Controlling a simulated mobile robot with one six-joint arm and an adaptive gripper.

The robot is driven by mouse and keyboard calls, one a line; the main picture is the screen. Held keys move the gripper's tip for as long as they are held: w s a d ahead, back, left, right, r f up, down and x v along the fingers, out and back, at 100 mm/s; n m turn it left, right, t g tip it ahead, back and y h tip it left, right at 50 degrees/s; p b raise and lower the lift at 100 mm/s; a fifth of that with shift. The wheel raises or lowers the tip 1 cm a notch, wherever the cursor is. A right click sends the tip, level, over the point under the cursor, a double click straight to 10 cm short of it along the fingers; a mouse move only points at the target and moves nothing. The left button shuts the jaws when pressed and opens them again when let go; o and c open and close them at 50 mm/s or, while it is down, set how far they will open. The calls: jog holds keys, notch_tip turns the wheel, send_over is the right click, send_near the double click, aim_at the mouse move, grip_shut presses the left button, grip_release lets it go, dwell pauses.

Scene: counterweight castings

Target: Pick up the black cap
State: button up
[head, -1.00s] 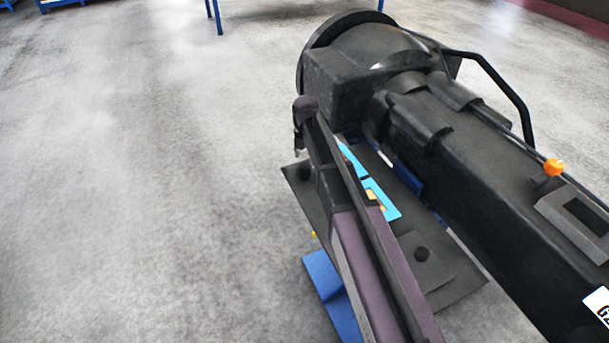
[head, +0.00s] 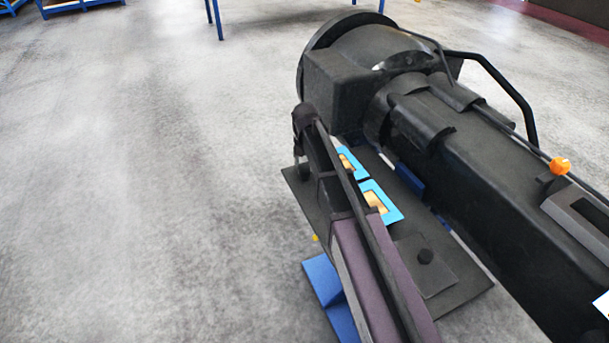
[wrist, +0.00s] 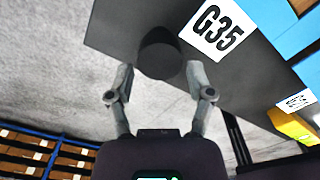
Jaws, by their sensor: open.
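The black cap (wrist: 158,55) shows in the wrist view as a short dark cylinder near the edge of a dark plate (wrist: 120,22). My gripper (wrist: 161,72) is open, with one fingertip to the left of the cap's near end and one to the right. Nothing is held, and I cannot tell whether either finger touches the cap. In the head view my gripper (head: 299,165) is at the plate's left edge, partly hidden by my arm, and the cap there is hidden.
A white G35 label (wrist: 217,32) lies right beside the cap. Blue frames (head: 382,203) with gold inserts lie on the plate. A large black casting (head: 470,170) stands close on the right. A yellow block (wrist: 292,126) shows right. The floor on the left is clear.

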aim_at(305, 168)
jog(key=shift+f+b, duration=1.45)
jog(key=shift+f, duration=0.35)
jog(key=shift+c, duration=0.2)
jog(key=c, duration=0.6)
